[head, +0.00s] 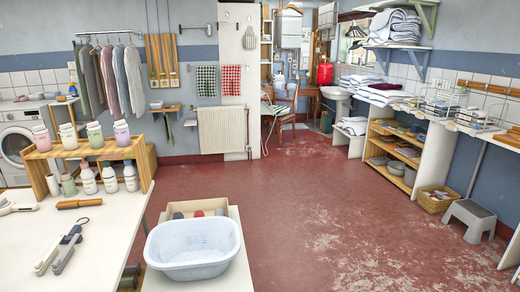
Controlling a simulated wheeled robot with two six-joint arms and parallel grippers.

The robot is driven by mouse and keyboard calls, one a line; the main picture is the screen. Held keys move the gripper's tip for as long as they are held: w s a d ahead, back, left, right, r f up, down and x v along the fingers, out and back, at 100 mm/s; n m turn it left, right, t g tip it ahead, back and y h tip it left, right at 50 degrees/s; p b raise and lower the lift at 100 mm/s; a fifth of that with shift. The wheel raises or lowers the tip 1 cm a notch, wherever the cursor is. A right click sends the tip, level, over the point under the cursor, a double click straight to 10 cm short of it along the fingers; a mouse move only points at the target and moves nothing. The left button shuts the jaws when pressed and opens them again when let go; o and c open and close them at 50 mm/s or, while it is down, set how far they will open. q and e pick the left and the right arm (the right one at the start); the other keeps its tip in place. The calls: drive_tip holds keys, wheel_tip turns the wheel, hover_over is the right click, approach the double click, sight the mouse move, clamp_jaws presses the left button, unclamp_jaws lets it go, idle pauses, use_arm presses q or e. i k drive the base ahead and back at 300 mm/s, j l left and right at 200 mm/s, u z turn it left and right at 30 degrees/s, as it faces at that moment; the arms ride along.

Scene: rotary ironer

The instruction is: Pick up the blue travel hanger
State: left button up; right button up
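No blue travel hanger can be made out for certain in the head view. A grey, folded-looking item with two arms and a dark blue part (64,250) lies on the white table at the left front; I cannot tell whether it is the hanger. Neither of my grippers is in view.
The white table (110,232) also holds a brown-handled brush (80,204) and a wooden rack (92,150) with several bottles. A pale blue tub (193,246) stands right of it. Clothes (108,80) hang at the back left. The red floor (310,200) is mostly clear.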

sight(77, 229)
drive_tip(key=u, duration=1.5)
drive_tip(key=i+j+z, duration=0.05)
